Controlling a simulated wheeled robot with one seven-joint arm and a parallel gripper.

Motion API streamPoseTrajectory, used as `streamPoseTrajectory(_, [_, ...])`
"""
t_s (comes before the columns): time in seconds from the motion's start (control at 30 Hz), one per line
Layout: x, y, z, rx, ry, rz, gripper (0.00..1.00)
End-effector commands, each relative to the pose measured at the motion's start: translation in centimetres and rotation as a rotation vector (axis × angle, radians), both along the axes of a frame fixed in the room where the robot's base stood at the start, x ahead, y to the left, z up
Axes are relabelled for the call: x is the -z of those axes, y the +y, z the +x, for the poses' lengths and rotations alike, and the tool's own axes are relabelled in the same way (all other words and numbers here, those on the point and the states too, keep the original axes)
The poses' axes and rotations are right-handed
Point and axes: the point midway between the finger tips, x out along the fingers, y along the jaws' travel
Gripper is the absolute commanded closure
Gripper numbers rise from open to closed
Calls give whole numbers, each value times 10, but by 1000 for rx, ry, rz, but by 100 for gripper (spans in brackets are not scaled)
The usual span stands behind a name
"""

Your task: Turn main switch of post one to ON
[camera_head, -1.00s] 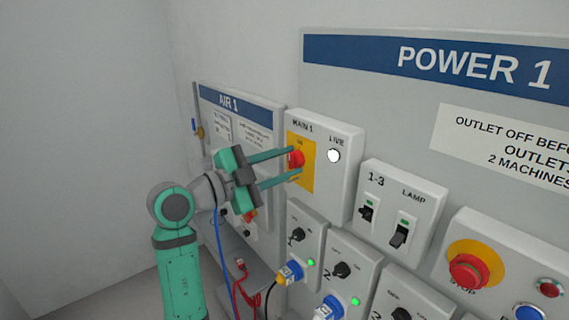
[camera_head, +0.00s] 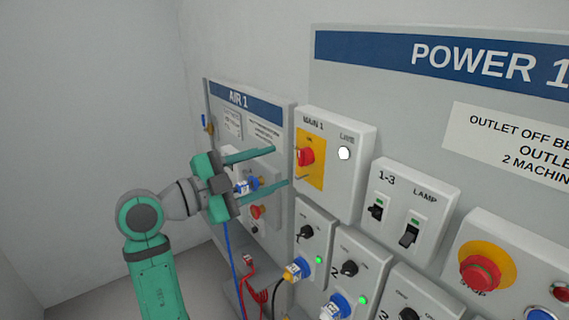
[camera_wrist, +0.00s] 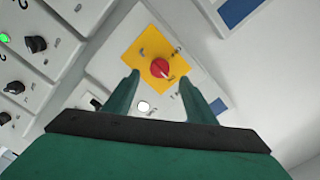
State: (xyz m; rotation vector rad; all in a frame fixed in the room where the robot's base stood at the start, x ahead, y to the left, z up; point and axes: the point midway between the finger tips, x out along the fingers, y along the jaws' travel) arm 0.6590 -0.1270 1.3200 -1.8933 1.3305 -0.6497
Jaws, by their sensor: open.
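The main switch is a red rotary knob (camera_head: 306,156) on a yellow plate (camera_head: 317,174), on the grey MAIN 1 box of the POWER 1 panel. The knob also shows in the wrist view (camera_wrist: 160,68). A round white LIVE lamp (camera_head: 344,153) sits beside the plate. My gripper (camera_head: 280,167) is open and empty, in front and to the left of the switch. Its fingertips appear clear of the knob, one toward each side in the wrist view (camera_wrist: 159,77).
The AIR 1 panel (camera_head: 238,97) is behind my gripper. Breakers (camera_head: 409,236) and a red stop button (camera_head: 480,273) are to the right. Red and blue cables hang below.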

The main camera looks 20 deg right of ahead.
Motion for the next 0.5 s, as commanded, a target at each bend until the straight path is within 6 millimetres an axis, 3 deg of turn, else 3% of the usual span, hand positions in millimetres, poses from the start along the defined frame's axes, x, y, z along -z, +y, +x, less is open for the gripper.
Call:
streamPoseTrajectory(0.2, [0, 27, -10, 2, 0, 1, 49])
streamPoseTrajectory(0.5, [0, 40, -14, -4, 0, 0, 49])
